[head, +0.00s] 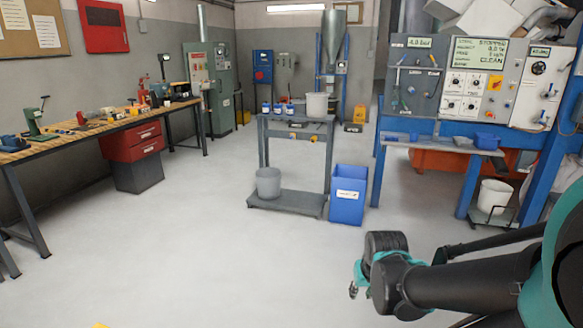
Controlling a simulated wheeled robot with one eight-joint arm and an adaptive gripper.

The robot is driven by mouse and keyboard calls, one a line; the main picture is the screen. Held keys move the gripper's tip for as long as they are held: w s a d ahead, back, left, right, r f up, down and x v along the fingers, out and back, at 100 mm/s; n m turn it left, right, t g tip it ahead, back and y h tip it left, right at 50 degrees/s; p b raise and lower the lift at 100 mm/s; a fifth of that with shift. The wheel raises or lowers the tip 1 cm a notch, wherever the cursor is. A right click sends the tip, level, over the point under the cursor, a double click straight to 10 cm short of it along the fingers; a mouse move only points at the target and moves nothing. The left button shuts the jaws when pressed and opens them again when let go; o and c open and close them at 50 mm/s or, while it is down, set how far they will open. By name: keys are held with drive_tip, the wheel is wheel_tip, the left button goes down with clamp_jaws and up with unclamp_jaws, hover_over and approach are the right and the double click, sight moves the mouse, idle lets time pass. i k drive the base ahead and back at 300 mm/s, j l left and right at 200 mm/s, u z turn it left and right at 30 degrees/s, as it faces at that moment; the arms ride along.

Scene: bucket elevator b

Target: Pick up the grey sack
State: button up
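I cannot clearly make out a grey sack. A pale, bulky shape (546,168) at the right edge, partly hidden behind a blue post, could be sacking, but I cannot tell. My arm reaches in from the lower right over the floor. My gripper (354,290) shows small at the arm's end, mostly hidden by the wrist. It is apart from any object, and whether it is open or shut does not show.
A grey cart (290,204) carries buckets and small bottles. A blue bin (348,195) stands beside it. A workbench (88,136) lines the left wall. A control panel (465,80) with a blue frame stands right. The floor at centre left is clear.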

sight(317, 103)
drive_tip(key=i+u, duration=0.25)
drive_tip(key=i, duration=1.8)
drive_tip(key=i+j, duration=0.1)
drive_tip(key=i, duration=0.9)
drive_tip(key=i+j+z, duration=0.1)
drive_tip(key=i, duration=0.95)
